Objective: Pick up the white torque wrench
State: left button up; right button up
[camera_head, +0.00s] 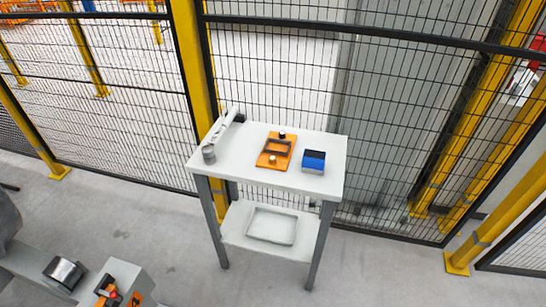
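A white, long, narrow tool that looks like the torque wrench (222,124) lies along the left edge of the white table (312,183). It points from the table's back left corner toward the front. A short grey cylinder (208,154) stands at its near end; I cannot tell whether it is part of the tool. A small dark piece shows beside its far end.
An orange frame-shaped holder (273,150) and a blue and black box (313,161) share the tabletop. A tray (272,226) lies on the lower shelf. Mesh fencing with yellow posts (196,80) stands close behind. Floor in front is clear.

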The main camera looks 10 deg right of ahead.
aim_at(207, 151)
jog(key=i+j, duration=0.1)
jog(key=i, duration=0.2)
jog(key=i+j+z, duration=0.2)
jog(key=z, duration=0.25)
jog(key=i+j+z, duration=0.3)
jog(key=z, duration=0.2)
jog(key=i, duration=0.05)
